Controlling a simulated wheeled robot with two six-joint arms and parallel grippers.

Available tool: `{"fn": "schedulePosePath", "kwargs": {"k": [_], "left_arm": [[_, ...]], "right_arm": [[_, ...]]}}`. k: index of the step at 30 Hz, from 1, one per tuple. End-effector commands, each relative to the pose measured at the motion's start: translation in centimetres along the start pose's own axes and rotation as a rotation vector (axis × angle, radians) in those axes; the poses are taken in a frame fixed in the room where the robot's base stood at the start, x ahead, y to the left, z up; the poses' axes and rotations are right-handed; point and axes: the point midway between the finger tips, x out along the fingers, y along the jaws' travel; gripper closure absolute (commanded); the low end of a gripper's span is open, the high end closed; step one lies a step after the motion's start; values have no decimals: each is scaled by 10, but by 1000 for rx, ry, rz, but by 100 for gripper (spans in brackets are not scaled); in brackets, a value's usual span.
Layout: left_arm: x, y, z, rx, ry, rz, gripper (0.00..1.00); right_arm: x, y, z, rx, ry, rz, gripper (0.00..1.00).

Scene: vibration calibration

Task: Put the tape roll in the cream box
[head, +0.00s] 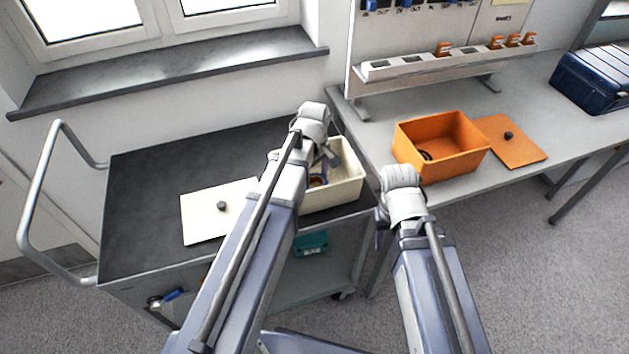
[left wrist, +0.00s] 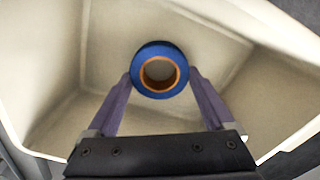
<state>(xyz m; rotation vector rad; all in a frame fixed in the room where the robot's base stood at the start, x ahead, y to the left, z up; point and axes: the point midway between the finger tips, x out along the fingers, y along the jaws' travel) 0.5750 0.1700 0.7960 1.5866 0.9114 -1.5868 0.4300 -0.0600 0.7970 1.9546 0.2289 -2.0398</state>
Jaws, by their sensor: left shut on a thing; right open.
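The tape roll (left wrist: 141,72) is blue with an orange-brown core. My left gripper (left wrist: 160,80) is shut on it, one finger on each side, in the left wrist view. The cream box (head: 347,187) stands open on the dark cart top in the head view, and its pale walls (left wrist: 60,60) surround the roll in the left wrist view. The roll is inside or just over the box; I cannot tell if it touches the floor. In the head view my left arm partly hides box and roll. My right gripper (head: 385,215) is open, mostly hidden behind its own wrist.
A cream lid (head: 205,212) with a dark knob lies on the cart (head: 140,190) left of the box. An orange box (head: 440,165) with a dark thing inside and its orange lid (head: 515,148) are on the grey bench. A dark blue case (head: 590,80) stands far right.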

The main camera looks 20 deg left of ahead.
Motion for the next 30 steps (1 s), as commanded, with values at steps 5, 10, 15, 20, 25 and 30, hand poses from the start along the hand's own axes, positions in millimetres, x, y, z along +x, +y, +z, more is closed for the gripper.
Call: {"fn": "schedulePosePath", "kwargs": {"k": [5,10,15,20,25,30], "left_arm": [[2,0,0,0,0,0,69],[2,0,0,0,0,0,2],[2,0,0,0,0,0,0],[1,0,0,0,0,0,0],[-8,0,0,0,0,0,0],[-26,0,0,0,0,0,0]], "right_arm": [[2,0,0,0,0,0,50],[2,0,0,0,0,0,50],[2,0,0,0,0,0,50],[1,0,0,0,0,0,50],[-8,1,0,0,0,0,50],[-25,2,2,0,0,0,50]]}}
